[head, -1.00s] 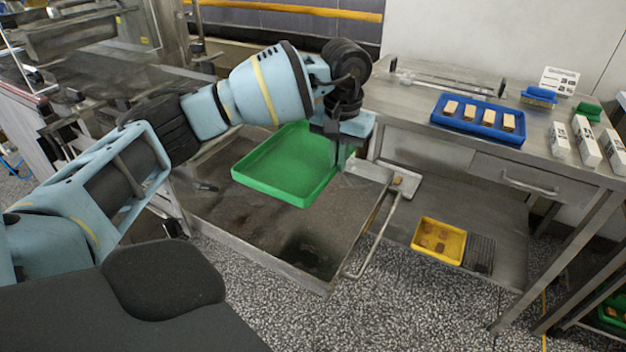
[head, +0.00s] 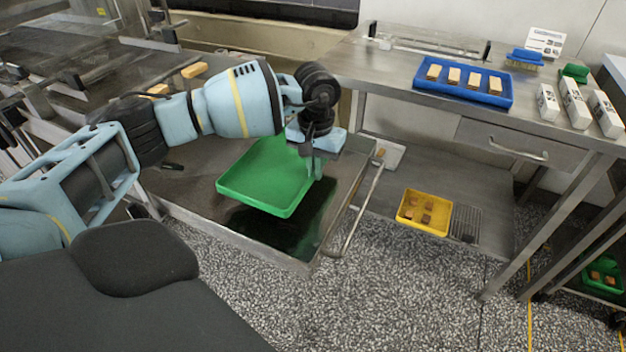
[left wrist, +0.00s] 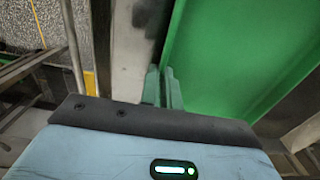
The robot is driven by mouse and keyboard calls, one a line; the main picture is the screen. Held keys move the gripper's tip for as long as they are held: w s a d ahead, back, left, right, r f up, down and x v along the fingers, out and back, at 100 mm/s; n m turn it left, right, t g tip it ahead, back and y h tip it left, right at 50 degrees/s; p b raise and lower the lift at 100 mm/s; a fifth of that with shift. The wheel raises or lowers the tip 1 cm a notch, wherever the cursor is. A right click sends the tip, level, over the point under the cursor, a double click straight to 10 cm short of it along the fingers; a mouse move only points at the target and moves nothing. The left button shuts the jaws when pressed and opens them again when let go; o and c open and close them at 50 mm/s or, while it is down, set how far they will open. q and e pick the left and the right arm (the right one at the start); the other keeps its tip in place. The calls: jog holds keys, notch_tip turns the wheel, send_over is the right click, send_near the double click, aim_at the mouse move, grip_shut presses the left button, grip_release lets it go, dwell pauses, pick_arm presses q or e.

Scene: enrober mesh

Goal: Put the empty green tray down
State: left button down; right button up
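The empty green tray (head: 262,178) is over the bare metal surface (head: 185,185) at the middle left of the head view. My left gripper (head: 316,168) holds its right rim from above. In the left wrist view, the two fingers (left wrist: 163,88) are close together on the tray's rim, with the tray's green floor (left wrist: 225,60) to their right. A dark shadow or reflection lies on the metal just in front of the tray. I cannot tell whether the tray touches the surface. My right gripper is out of view.
A steel table (head: 400,85) at the right holds a blue tray (head: 425,87) of bars, brushes and white boxes. A yellow tray (head: 405,219) with brown pieces sits on its lower shelf. A metal handle rail (head: 358,208) runs along the surface's right edge. Speckled floor lies in front.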

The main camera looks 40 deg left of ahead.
aim_at(315, 195)
pick_arm(q)
jog(key=shift+f, duration=2.45)
jog(key=shift+f, duration=0.1)
jog(key=c, duration=1.6)
grip_release()
notch_tip(315, 195, up, 12)
jog(key=shift+r, duration=0.15)
